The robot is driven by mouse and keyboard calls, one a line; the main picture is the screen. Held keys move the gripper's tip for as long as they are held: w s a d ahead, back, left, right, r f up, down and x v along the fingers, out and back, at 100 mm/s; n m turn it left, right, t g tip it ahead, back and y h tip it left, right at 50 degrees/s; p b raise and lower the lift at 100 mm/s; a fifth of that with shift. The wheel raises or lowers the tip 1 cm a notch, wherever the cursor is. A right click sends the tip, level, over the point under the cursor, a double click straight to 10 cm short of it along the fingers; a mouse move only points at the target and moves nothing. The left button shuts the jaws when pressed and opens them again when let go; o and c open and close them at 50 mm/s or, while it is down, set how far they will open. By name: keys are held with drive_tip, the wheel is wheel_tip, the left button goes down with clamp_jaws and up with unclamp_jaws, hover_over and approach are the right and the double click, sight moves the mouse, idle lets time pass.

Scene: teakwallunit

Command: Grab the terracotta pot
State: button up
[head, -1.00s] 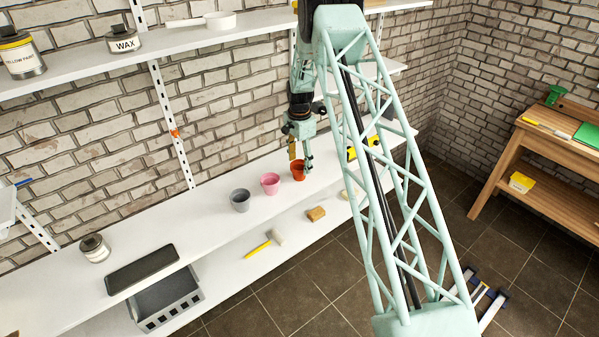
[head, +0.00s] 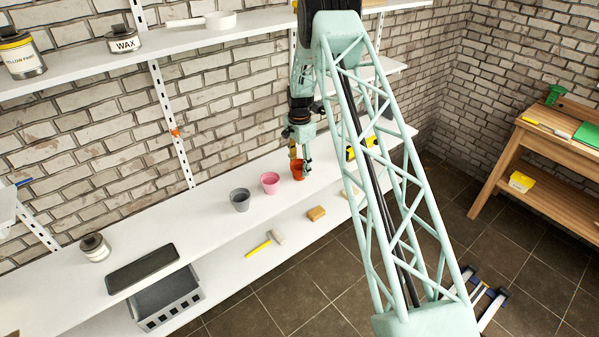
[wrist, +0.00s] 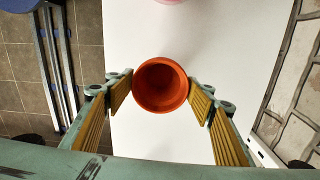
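The terracotta pot (head: 297,171) stands upright on the white middle shelf, at the right end of a row of pots. In the wrist view the orange-red pot (wrist: 160,85) shows from above, with its round opening facing the camera. My gripper (head: 300,168) points down at the pot from above. In the wrist view my gripper (wrist: 160,98) is open, with one yellow-padded finger on each side of the pot. The right fingertip is very near the rim, and the left one also looks close. I cannot tell whether either touches.
A pink pot (head: 270,183) and a grey pot (head: 240,200) stand left of the terracotta pot. A yellow and black tool (head: 362,147) lies to the right. The brick wall (head: 225,125) is close behind.

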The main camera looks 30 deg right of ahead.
drive_tip(key=c, duration=0.6)
drive_tip(key=shift+r, duration=0.1)
drive_tip(key=s+a+r, duration=0.1)
drive_tip(key=s+a, duration=0.1)
drive_tip(key=s, duration=0.3)
drive_tip(key=s+a+r+b, duration=0.1)
drive_tip(key=s+r, duration=0.1)
drive_tip(key=s, duration=0.3)
drive_tip(key=s+a+r+b, duration=0.1)
drive_tip(key=s+a, duration=0.1)
drive_tip(key=s, duration=0.3)
drive_tip(key=shift+a+r, duration=0.35)
drive_tip(key=shift+r, duration=0.05)
